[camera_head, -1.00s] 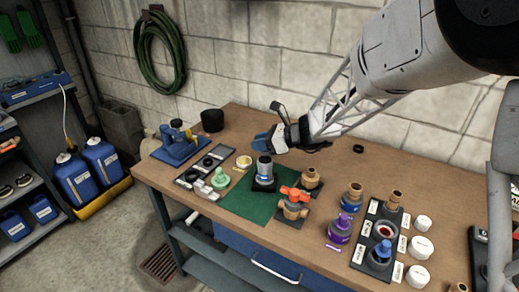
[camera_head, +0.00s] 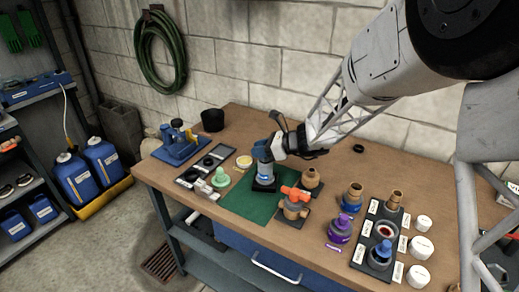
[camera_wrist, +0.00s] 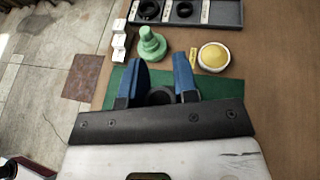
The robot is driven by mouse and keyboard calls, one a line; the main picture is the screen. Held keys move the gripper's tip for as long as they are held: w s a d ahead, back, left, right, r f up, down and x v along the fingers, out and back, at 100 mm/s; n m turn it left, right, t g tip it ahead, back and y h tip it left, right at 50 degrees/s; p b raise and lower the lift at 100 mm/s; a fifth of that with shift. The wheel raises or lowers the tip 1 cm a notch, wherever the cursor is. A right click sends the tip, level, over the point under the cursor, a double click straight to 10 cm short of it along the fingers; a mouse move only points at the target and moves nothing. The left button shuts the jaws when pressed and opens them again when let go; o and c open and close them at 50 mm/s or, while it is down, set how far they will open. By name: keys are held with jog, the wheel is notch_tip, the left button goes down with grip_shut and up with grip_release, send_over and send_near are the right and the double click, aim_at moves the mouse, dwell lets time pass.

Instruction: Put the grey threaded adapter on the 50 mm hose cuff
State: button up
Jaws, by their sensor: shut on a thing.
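A grey cylindrical fitting (camera_head: 265,173), which looks like the grey threaded adapter, stands upright on a black base (camera_head: 264,186) on the green mat (camera_head: 240,201). My gripper (camera_head: 263,150) is at its top, with blue fingers shut on it. The fingers hide much of its upper part. In the wrist view, my gripper (camera_wrist: 160,83) has a dark round part (camera_wrist: 160,98) between the fingers, mostly hidden by the gripper body. Threads cannot be made out. I cannot tell which piece is the 50 mm hose cuff.
An orange-handled valve (camera_head: 294,204) and a tan fitting (camera_head: 310,179) stand close on the right. A green stepped fitting (camera_head: 220,178) and a yellow-topped dish (camera_head: 244,162) are on the left. A labelled black tray (camera_head: 367,238) with several fittings lies farther right.

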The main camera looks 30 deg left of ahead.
jog(key=shift+f, duration=0.15)
jog(key=o, duration=0.9)
jog(key=shift+d+r, duration=0.2)
jog(key=v, duration=1.1)
jog(key=shift+w+d+r, duration=0.15)
jog(key=shift+d, duration=0.1)
dwell(0.5)
